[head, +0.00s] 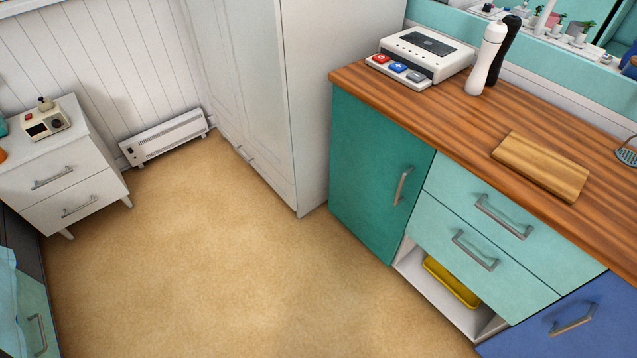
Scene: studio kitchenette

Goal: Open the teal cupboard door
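The teal cupboard door (375,172) is at the left end of the wooden-topped counter, to the right of the white wardrobe. It looks shut, flush with the cupboard front. Its metal bar handle (403,186) stands upright near the door's right edge. Neither of my grippers is in the head view, and nothing touches the door or handle.
Mint drawers (467,232), an open shelf with a yellow tray (452,282) and a blue cupboard (560,325) adjoin the door. A white wardrobe (300,110) stands at its left. The tan floor (230,270) before it is clear.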

